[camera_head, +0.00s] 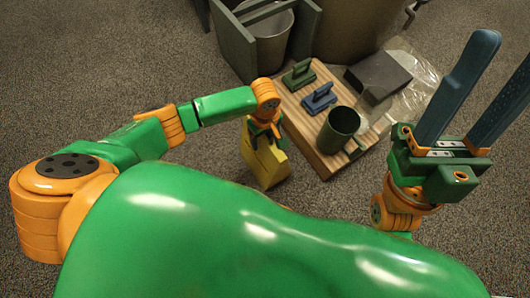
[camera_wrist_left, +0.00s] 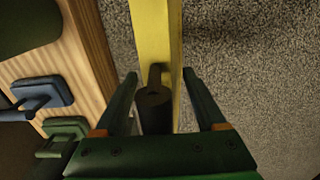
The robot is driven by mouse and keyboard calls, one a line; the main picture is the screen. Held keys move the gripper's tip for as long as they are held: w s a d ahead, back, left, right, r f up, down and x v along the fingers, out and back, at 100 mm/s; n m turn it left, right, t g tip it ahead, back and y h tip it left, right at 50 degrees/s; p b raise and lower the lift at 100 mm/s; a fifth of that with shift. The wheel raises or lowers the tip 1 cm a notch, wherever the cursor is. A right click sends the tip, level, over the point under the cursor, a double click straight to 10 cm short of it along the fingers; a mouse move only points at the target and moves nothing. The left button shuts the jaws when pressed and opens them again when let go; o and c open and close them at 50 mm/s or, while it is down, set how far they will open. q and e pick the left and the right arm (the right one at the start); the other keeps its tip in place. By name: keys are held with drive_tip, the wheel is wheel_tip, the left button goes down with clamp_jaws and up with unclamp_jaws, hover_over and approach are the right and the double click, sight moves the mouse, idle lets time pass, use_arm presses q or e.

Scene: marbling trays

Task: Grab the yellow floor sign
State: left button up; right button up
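The yellow floor sign (camera_head: 264,162) stands on the carpet left of the wooden board in the head view. In the left wrist view the yellow sign (camera_wrist_left: 152,35) runs up from between the fingers, with a dark handle-like part (camera_wrist_left: 154,112) at its near end. My left gripper (camera_head: 264,130) is at the sign's top, pointing down. In the wrist view the left gripper (camera_wrist_left: 159,74) is open, one finger on each side of the dark part, with gaps showing. My right gripper (camera_head: 478,92) is open and empty at the right, its long fingers pointing up.
A metal bucket (camera_head: 270,32) stands behind. Carpet is clear left of the sign.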

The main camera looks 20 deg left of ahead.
use_arm(q)
clamp_jaws()
